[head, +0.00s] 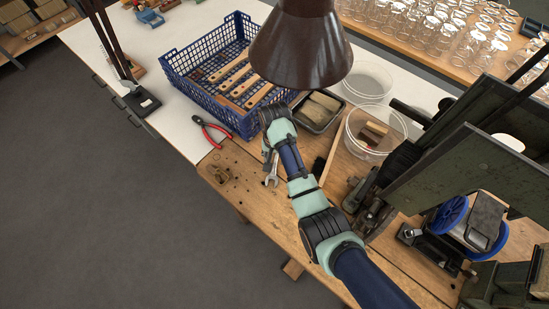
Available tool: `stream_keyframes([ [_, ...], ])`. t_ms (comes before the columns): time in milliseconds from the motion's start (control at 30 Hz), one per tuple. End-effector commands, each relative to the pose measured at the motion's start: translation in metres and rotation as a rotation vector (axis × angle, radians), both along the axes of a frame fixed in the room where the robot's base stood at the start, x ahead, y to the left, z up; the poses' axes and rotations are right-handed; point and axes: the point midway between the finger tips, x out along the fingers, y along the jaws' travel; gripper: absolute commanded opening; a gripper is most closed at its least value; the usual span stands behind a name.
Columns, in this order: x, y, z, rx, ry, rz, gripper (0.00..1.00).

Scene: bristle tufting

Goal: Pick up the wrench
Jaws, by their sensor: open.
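The wrench (271,174) is a small silver tool on the wooden workbench, left of my forearm. Its near end shows; its other end runs up towards my wrist and is partly hidden. My gripper (267,150) is below the wrist, close to the wrench's far end, and is mostly hidden by my own arm. It is open; I cannot tell whether its fingers touch or surround the wrench.
Red-handled pliers (211,132) lie to the left. A blue crate (196,98) of wooden brush handles stands behind. A dark tray (318,113), clear round tubs (366,82) and a brown lamp shade (300,50) are close by. A green machine (487,160) fills the right.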

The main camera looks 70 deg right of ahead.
Motion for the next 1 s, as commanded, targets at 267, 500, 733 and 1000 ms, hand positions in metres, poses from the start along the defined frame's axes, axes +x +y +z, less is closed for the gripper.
stream_keyframes([
  [267,-0.002,0.001,-0.039,0.002,0.001,0.001,0.5],
  [500,-0.001,0.0,-0.051,-0.002,-0.001,0.001,0.5],
  [733,-0.001,0.0,-0.05,-0.001,-0.001,0.001,0.23],
  [1000,-0.001,0.0,-0.05,-0.001,-0.001,0.001,0.0],
])
